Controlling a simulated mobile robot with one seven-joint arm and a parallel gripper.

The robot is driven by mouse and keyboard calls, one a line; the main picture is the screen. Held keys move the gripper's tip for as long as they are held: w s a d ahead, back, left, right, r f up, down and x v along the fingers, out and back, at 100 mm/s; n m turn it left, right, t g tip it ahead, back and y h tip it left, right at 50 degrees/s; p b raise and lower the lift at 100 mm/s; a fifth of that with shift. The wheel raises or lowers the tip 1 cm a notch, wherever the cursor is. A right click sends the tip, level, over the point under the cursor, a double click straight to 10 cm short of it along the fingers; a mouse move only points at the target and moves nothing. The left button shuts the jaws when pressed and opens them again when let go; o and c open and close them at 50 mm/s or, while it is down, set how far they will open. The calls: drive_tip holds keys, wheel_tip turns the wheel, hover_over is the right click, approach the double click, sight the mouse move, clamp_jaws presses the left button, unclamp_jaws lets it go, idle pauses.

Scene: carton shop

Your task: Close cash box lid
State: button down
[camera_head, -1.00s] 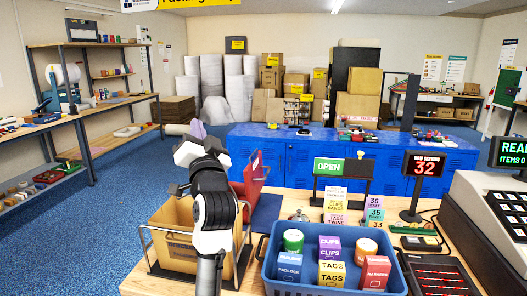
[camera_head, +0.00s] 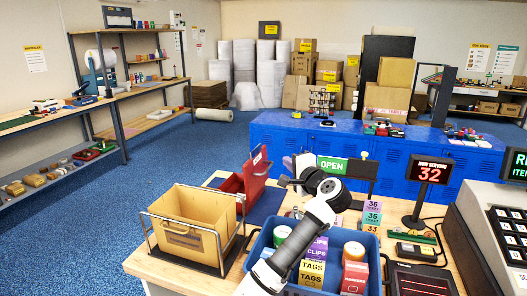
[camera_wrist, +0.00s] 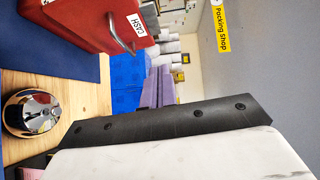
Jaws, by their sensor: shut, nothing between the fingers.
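The red cash box (camera_head: 233,184) sits on a dark blue mat on the wooden counter. Its lid (camera_head: 257,172) stands raised at the box's right side, so the box is open. In the wrist view a red panel (camera_wrist: 85,22) with a CASH label and a metal handle fills the top left. My gripper (camera_wrist: 157,90) shows purple fingers, shut and empty, apart from the red panel in that view. In the head view my gripper is just right of the lid, its fingertips largely hidden by the wrist.
A tan carton in a wire frame (camera_head: 149,232) stands left of the cash box. A blue tray (camera_head: 262,243) of small cartons lies under my arm. A silver bell (camera_wrist: 32,112) is near the mat. An OPEN sign (camera_head: 332,165) stands behind my wrist.

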approach(258, 148)
drive_tip(key=w+d, duration=0.1)
drive_tip(key=w, duration=0.3)
drive_tip(key=shift+w+a, duration=0.2)
drive_tip(key=shift+a, duration=0.35)
drive_tip(key=shift+w+a, duration=0.15)
drive_tip(key=shift+a, duration=0.35)
drive_tip(key=shift+w+a+f+p, duration=0.15)
drive_tip(key=shift+w+a+p, duration=0.15)
drive_tip(key=shift+a, duration=0.3)
